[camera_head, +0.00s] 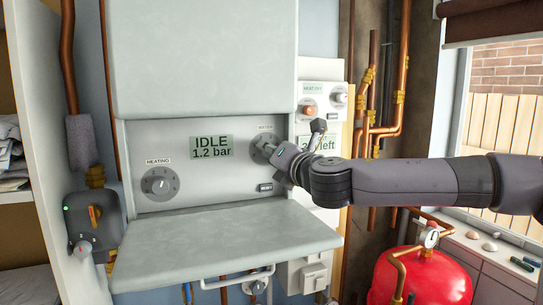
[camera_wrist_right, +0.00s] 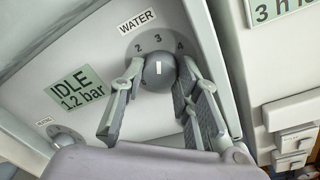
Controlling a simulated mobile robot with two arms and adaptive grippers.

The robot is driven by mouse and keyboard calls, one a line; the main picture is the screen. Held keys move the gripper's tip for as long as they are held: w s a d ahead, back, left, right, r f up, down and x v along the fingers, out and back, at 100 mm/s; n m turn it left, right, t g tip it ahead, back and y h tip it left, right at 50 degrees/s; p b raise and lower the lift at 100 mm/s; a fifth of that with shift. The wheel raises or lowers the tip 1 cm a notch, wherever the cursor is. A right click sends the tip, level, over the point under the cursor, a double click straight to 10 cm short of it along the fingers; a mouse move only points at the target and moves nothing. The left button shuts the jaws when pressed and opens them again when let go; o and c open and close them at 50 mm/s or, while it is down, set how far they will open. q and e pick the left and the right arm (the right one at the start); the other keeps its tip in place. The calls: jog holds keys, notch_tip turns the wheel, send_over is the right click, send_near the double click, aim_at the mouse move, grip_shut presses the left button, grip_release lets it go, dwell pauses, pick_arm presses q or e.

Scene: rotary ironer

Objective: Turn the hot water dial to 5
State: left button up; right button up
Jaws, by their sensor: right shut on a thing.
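The hot water dial is the grey round knob (camera_wrist_right: 158,78) under the WATER label (camera_wrist_right: 137,20) on the boiler's control panel (camera_head: 205,160). In the right wrist view, the numbers 2, 3 and 4 show above the knob, and its white mark lines up roughly with 3. The rest of the scale is hidden by the knob and fingers. My right gripper (camera_head: 276,152) is shut on the knob, one finger on each side. In the head view, the gripper covers most of the dial. My left gripper is not in view.
The HEATING dial (camera_head: 160,184) is at the panel's left, and a display (camera_head: 212,147) reads IDLE 1.2 bar. The lowered flap (camera_head: 225,240) juts out below the panel. A white control box (camera_head: 322,97) and copper pipes (camera_head: 400,80) stand to the right.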

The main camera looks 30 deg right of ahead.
jog(key=shift+a+f+m+t+h+b, duration=0.1)
jog(key=shift+m+h+b, duration=0.15)
jog(key=shift+m+b, duration=2.65)
jog(key=shift+f+m+t+h+b, duration=0.1)
jog(key=shift+m+h+b, duration=0.1)
jog(key=shift+m+b, duration=2.65)
jog(key=shift+a+m+t+h+b, duration=0.1)
jog(key=shift+m+h+b, duration=0.15)
jog(key=shift+m+b, duration=2.65)
jog(key=shift+d+m+p, duration=0.1)
jog(key=shift+m+p, duration=0.35)
jog(key=shift+m, duration=0.2)
jog(key=o, duration=1.2)
jog(key=shift+r, duration=0.1)
jog(key=shift+c, duration=0.2)
